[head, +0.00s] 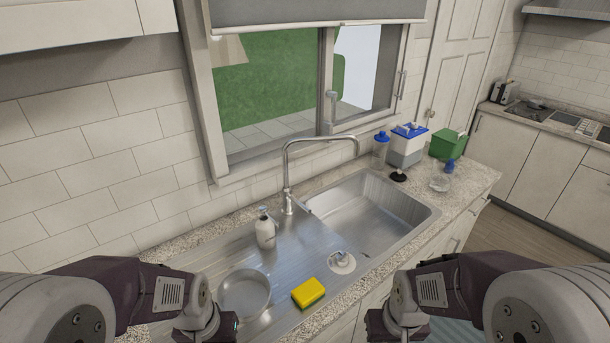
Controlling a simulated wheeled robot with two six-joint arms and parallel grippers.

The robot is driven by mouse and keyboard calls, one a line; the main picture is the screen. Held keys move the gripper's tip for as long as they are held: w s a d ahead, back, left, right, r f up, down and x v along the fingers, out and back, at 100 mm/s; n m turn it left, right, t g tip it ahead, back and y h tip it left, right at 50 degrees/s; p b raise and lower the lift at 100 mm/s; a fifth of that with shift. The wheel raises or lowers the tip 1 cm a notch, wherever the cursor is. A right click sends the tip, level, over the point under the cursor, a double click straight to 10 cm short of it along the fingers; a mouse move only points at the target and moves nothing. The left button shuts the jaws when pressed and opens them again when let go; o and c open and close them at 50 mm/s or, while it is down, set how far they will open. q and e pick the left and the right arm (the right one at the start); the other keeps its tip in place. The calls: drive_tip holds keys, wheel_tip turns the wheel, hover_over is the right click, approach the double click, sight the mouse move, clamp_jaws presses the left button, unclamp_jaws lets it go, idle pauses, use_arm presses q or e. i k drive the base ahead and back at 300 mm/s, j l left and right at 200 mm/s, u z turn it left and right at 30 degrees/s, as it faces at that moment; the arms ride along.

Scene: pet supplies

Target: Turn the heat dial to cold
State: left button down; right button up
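I cannot clearly make out a heat dial. A pale round piece with a small raised centre (342,262) sits at the near edge of the metal sink unit, and I cannot tell if it is a dial. A blue, white and grey box (405,146) stands behind the basin; no dial can be made out on it. My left gripper (222,328) is low in the picture, near a round metal pan. My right gripper (378,326) is low, in front of the counter's near edge. Both are cut off at the bottom, so their fingers are hidden.
The sink basin (368,215) and tall tap (288,180) are in the middle. A soap bottle (265,232), the metal pan (244,293) and a yellow sponge (308,292) are on the drainboard. A blue-topped jar (380,150), green box (447,145) and glass dish (440,183) stand at right.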

sight(342, 258)
drive_tip(key=l+u, duration=0.35)
drive_tip(key=i+l+u, duration=0.1)
drive_tip(key=u, duration=0.25)
drive_tip(key=l+u, duration=0.35)
